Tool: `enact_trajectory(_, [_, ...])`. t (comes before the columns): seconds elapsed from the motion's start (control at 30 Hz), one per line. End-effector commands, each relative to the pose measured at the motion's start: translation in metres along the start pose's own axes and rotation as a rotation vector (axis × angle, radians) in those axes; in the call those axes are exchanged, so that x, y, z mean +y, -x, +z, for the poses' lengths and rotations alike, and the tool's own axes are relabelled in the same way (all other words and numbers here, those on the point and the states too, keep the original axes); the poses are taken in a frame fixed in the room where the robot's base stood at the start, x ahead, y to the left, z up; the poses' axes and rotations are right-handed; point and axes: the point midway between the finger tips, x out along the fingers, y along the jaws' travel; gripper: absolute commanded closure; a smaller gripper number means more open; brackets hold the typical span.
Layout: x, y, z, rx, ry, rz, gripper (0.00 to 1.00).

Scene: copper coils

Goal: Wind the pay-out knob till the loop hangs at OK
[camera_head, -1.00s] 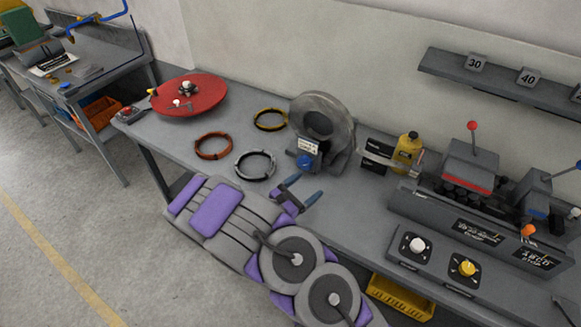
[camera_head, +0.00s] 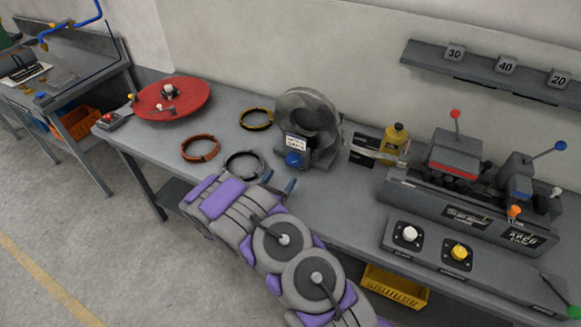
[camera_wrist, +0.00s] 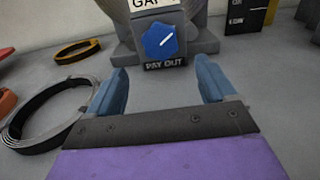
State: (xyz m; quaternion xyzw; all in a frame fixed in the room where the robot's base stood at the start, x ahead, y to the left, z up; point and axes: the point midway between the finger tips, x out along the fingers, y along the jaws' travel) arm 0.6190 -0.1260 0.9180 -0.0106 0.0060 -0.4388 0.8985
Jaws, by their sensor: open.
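The blue pay-out knob (camera_head: 296,158) sits low on the front of a grey round-bodied unit (camera_head: 311,115) on the bench. In the wrist view the knob (camera_wrist: 160,40) has a white pointer line tilted up to the right, above a "PAY OUT" label (camera_wrist: 165,64). My gripper (camera_wrist: 162,82) is open and empty, its two blue fingers apart, pointing toward the knob, which lies beyond the fingertips and between them. In the head view my gripper (camera_head: 279,180) is just in front of the knob, partly hidden by my arm. I cannot make out the loop or an OK mark.
A black-grey coil (camera_head: 244,165), a copper coil (camera_head: 201,148) and a yellow-black coil (camera_head: 257,119) lie left of the unit, by a red disc (camera_head: 172,98). A yellow bottle (camera_head: 395,143) and a lever machine (camera_head: 462,200) stand right. Bare bench lies before the unit.

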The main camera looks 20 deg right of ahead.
Motion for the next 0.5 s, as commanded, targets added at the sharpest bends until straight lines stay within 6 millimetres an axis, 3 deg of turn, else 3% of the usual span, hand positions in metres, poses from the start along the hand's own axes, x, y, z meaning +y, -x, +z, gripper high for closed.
enact_trajectory(0.3, [-0.004, -0.062, -0.001, 0.002, -0.009, -0.003, 0.16])
enact_trajectory(0.5, [-0.004, -0.079, -0.001, 0.002, -0.005, -0.002, 0.16])
